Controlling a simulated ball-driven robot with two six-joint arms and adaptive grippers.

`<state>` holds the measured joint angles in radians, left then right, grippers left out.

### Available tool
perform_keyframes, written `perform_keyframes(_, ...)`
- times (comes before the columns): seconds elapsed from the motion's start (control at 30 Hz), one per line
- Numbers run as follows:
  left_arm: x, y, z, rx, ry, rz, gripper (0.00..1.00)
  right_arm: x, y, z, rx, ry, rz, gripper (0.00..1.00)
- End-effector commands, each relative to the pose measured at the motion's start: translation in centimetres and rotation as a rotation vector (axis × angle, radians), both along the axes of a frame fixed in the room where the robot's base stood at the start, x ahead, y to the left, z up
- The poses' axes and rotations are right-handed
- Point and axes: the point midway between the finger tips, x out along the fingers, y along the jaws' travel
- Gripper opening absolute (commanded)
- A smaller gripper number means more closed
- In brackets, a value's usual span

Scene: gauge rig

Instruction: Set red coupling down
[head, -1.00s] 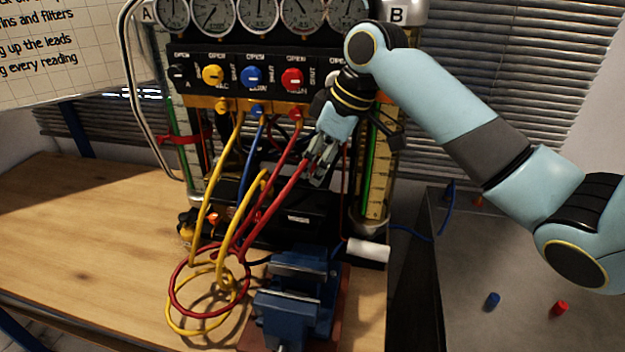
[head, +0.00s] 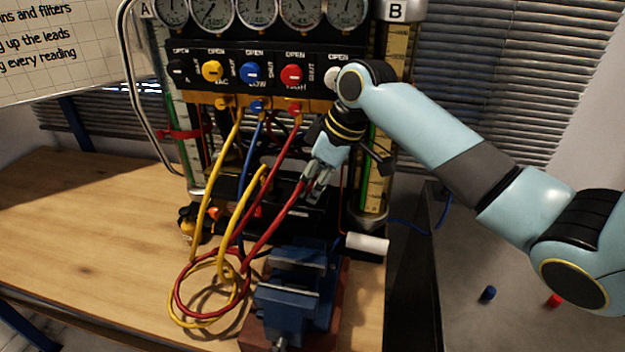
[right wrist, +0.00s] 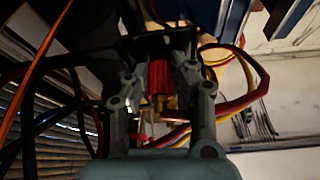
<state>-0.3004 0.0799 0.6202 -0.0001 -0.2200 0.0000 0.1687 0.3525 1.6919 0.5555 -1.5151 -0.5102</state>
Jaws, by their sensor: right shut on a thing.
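The red coupling (right wrist: 160,78) shows between the fingers of my right gripper (right wrist: 158,100) in the right wrist view, at the end of a red hose. In the head view my right gripper (head: 315,182) is shut on it, above and behind the blue vise, in front of the gauge rig. The coupling itself is mostly hidden by the fingers there. The red hose (head: 272,236) runs from the gripper down left to loose coils on the bench. My left gripper is not in view.
A blue vise (head: 286,300) stands on the wooden bench (head: 90,240) just below the gripper. A white roll (head: 367,243) sits to its right. The gauge rig (head: 258,75) has hoses hanging from its ports. The bench's left side is clear.

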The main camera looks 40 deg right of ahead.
Motion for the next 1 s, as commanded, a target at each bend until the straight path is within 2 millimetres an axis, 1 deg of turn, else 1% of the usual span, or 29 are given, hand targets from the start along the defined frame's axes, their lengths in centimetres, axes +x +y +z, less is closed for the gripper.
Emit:
perform_keyframes(0.17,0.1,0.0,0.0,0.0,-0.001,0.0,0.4,0.0,0.0,-0.3,0.001,-0.001,0.0,0.0)
perform_keyframes(0.2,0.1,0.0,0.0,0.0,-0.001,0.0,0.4,0.0,0.0,-0.3,0.0,0.0,0.0,0.26)
perform_keyframes(0.33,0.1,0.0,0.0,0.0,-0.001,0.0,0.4,0.0,0.0,-0.3,0.0,0.0,-0.001,0.43)
perform_keyframes(0.37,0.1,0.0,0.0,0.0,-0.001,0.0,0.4,0.0,0.0,-0.3,0.0,0.0,-0.001,0.46)
perform_keyframes(0.57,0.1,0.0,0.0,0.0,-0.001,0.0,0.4,0.0,0.0,-0.3,0.001,0.001,-0.001,0.46)
perform_keyframes(0.67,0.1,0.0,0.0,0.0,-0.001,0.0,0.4,0.0,0.0,0.1,0.0,0.0,0.0,0.46)
perform_keyframes(0.77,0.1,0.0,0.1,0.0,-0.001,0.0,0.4,0.0,-0.1,1.3,-0.001,-0.002,-0.001,0.46)
perform_keyframes(0.87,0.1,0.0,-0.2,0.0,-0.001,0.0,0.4,-0.7,-0.6,3.1,-0.005,-0.003,0.0,0.46)
perform_keyframes(1.0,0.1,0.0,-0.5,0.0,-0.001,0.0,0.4,-1.8,-1.4,6.3,-0.006,-0.004,0.001,0.46)
